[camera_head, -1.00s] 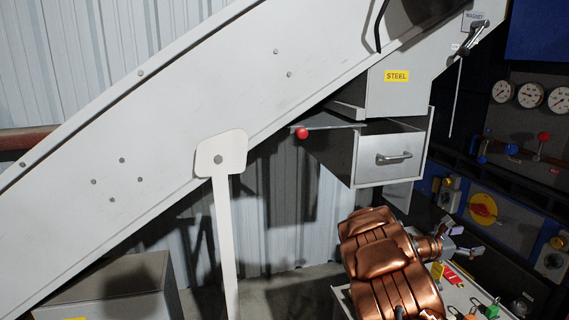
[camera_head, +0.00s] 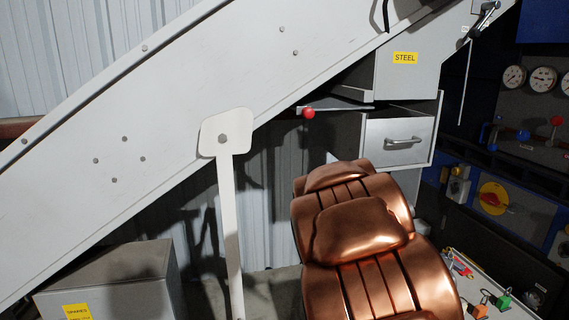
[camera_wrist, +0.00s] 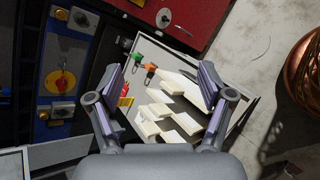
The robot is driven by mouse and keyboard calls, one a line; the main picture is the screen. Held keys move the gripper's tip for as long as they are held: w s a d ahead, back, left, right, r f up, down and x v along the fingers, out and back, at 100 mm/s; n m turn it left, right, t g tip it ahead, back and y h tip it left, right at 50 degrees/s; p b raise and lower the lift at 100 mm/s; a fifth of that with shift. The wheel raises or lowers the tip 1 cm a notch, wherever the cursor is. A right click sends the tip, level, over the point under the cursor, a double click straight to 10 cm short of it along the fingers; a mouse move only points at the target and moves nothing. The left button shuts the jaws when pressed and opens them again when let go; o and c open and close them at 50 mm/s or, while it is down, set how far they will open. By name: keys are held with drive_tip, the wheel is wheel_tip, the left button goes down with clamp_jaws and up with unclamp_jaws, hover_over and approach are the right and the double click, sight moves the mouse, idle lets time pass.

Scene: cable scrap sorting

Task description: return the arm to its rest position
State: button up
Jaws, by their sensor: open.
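My copper-coloured arm (camera_head: 365,245) stands large at the lower right of the head view, and my gripper is hidden behind it there. In the wrist view my gripper (camera_wrist: 160,82) is open, its two fingers spread wide with nothing between them. Beyond the fingers is a pale tray or tabletop (camera_wrist: 233,128) with several white blocks (camera_wrist: 160,112), a green padlock-like piece (camera_wrist: 138,57), an orange one (camera_wrist: 150,70) and red tags. The gripper appears above these things and apart from them.
A grey chute (camera_head: 190,85) slopes across the head view, on a white post (camera_head: 229,220). A STEEL box (camera_head: 408,75) and a handled drawer (camera_head: 398,146) stand behind my arm. A spares box (camera_head: 110,275) is lower left, a control panel (camera_head: 495,198) right. A red cabinet (camera_wrist: 185,18) borders the tray.

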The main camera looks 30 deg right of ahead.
drive_tip(key=s+a+f+t+y+b, duration=0.1)
drive_tip(key=s+a+f+y, duration=0.1)
drive_tip(key=a, duration=1)
drive_tip(key=s+a+f+m+t+y+b, duration=0.1)
drive_tip(key=a+f, duration=0.5)
drive_tip(key=a, duration=0.6)
drive_tip(key=s+a+f+t+y+b, duration=0.2)
drive_tip(key=a+y, duration=0.4)
drive_tip(key=a, duration=0.6)
drive_tip(key=shift+s+f+m+y+b, duration=0.3)
drive_tip(key=shift+s+f+b, duration=0.3)
drive_tip(key=shift+s+f, duration=0.5)
